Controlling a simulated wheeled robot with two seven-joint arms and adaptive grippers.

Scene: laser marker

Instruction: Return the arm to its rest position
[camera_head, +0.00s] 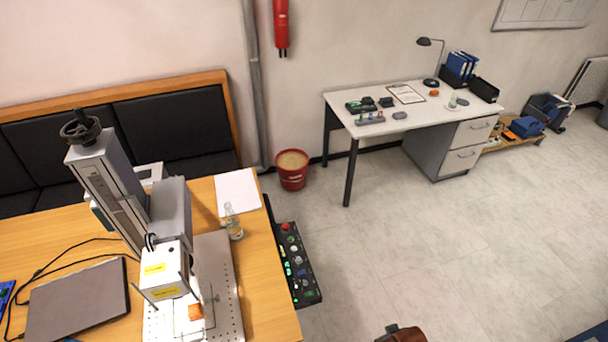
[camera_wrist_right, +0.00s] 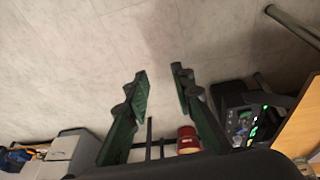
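My right gripper (camera_wrist_right: 159,74) shows in the right wrist view. Its two dark green fingers are apart with nothing between them, and bare floor shows beyond the tips. No gripper shows clearly in the head view. My left gripper is in neither view. The laser marker (camera_head: 165,225) stands on the wooden table at the left of the head view, with an orange piece (camera_head: 195,311) on its perforated base plate (camera_head: 220,265).
A control panel (camera_head: 295,265) is at the wooden table's right edge. A glass bottle (camera_head: 232,222) and white paper (camera_head: 238,192) lie near it. A red bucket (camera_head: 292,170) stands by the wall, left of a white desk (camera_head: 440,115).

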